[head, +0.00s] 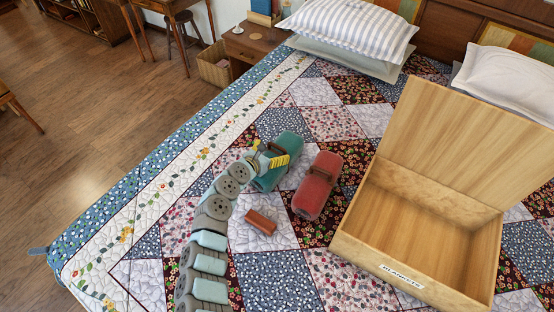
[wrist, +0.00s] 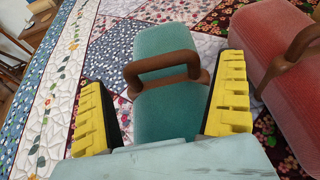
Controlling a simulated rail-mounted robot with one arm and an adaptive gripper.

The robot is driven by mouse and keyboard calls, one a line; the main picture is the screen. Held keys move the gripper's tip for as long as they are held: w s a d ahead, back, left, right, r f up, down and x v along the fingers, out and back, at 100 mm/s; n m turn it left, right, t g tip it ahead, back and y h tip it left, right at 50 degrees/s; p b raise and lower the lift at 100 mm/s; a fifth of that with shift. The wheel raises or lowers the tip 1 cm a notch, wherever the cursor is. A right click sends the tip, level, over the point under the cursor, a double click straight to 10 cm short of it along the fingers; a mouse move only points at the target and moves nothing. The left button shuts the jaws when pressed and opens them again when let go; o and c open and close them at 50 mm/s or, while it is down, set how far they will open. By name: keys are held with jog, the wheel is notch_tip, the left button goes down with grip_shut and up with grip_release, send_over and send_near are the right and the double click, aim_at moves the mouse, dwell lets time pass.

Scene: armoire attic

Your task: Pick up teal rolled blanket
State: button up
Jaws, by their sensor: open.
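The teal rolled blanket (head: 284,150) lies on the bed's patchwork quilt, with a brown strap handle arching over its middle. In the wrist view the teal blanket (wrist: 160,112) sits between the two yellow-padded fingers of my gripper (wrist: 164,108), with its brown handle in the gap. My gripper (head: 275,161) is open, and its fingers stand apart on either side of the blanket. I cannot tell whether either finger touches it. Part of the blanket is hidden behind my gripper in the head view.
A red rolled blanket (head: 318,187) with a brown handle lies close to the right. A small brown-red block (head: 261,222) lies nearer on the quilt. An open wooden box (head: 412,285) labelled for blankets stands right, empty. Pillows (head: 345,30) lie at the headboard.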

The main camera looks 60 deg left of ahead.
aim_at(290, 143)
jog(key=shift+x, duration=1.05)
jog(key=shift+w+a+f, duration=0.2)
jog(key=shift+w+a, duration=0.05)
jog(key=shift+w, duration=0.2)
jog(key=c, duration=1)
